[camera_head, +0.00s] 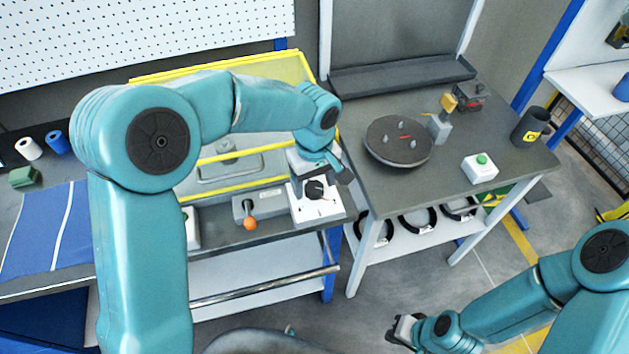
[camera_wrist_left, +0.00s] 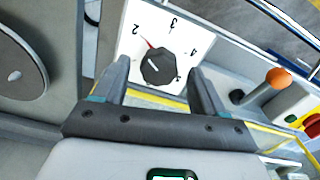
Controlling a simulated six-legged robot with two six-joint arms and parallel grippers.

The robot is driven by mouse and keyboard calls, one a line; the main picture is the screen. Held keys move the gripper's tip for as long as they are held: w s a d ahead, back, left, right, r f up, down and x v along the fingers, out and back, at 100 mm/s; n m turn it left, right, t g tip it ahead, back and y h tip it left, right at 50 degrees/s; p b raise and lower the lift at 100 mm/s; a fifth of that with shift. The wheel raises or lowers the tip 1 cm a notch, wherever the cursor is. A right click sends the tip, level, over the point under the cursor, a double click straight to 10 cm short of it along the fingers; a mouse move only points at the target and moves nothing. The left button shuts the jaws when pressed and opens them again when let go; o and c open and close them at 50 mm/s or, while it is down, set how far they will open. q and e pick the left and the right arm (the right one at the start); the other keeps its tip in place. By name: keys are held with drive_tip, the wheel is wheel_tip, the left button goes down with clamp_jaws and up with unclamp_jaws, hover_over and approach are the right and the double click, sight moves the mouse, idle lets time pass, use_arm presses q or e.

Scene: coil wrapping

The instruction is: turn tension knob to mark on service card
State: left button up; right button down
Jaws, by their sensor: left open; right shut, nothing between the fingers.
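The tension knob (camera_wrist_left: 157,70) is dark and many-sided. It sits on a white dial plate (camera_wrist_left: 125,60) with numerals including 2, 3 and 4; a short red line lies between knob and 2. In the head view the dark knob (camera_head: 314,190) tops the white plate (camera_head: 321,211). My left gripper (camera_wrist_left: 158,76) is open, its fingers appearing on either side of the knob in the wrist view; I cannot tell whether they touch it. My right gripper (camera_head: 403,328) is shut and empty, low over the floor. I cannot make out a service card.
An orange-ball lever (camera_head: 250,223) stands left of the dial plate. A yellow-framed guard (camera_head: 245,152) is behind. On the right table are a dark turntable (camera_head: 385,150), a green-button box (camera_head: 480,167) and a black mug (camera_head: 530,126).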

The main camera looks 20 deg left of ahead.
use_arm(q)
drive_tip(key=shift+f, duration=0.5)
drive_tip(key=shift+w+a+f, duration=0.1)
drive_tip(key=shift+w+f, duration=0.05)
drive_tip(key=shift+f, duration=0.05)
drive_tip(key=shift+r, duration=0.1)
drive_tip(key=c, duration=1.1)
drive_tip(key=shift+o, duration=0.2)
